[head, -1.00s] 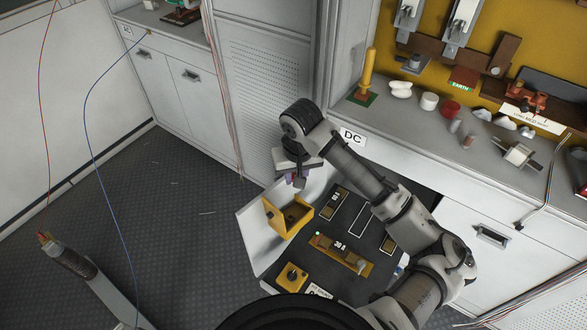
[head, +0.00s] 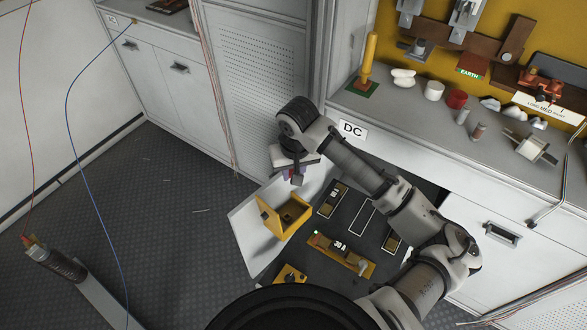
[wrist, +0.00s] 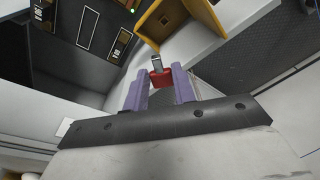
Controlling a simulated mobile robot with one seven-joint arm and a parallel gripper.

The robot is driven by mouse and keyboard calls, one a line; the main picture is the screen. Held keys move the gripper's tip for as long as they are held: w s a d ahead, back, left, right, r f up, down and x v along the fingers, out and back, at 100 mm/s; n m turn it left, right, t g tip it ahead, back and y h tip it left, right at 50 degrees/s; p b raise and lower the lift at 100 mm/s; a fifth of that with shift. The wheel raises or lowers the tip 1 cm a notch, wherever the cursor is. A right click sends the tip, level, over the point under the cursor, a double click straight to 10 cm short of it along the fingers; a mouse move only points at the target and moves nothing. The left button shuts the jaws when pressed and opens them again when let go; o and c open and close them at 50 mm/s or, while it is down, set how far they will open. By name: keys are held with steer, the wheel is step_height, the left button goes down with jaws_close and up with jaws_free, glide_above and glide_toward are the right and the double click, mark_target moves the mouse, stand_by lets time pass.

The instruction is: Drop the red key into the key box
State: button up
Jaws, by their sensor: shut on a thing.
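My gripper (wrist: 160,88) is shut on the red key (wrist: 161,78), which shows between the purple fingers in the wrist view with its grey metal end pointing away. In the head view my gripper (head: 297,176) hangs at the back of the open drawer, above and beyond the key box, and the key is too small to make out there. The key box (head: 290,218) is a yellow open-topped box with its lid raised on the left side. It also shows at the top of the wrist view (wrist: 201,27), apart from the key.
The open drawer (head: 255,234) holds a dark panel with a yellow 30 A fuse strip (head: 340,255) and a yellow block (head: 291,275). The grey counter (head: 409,120) behind carries several small parts.

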steer(key=shift+f, duration=0.4)
steer(key=o, duration=1.1)
steer(key=shift+r, duration=0.1)
steer(key=r, duration=0.4)
steer(key=s+r, duration=0.1)
steer(key=r, duration=0.4)
steer(key=s+r+b, duration=0.1)
steer(key=r, duration=0.3)
steer(key=shift+d+r, duration=0.25)
steer(key=shift+r, duration=0.05)
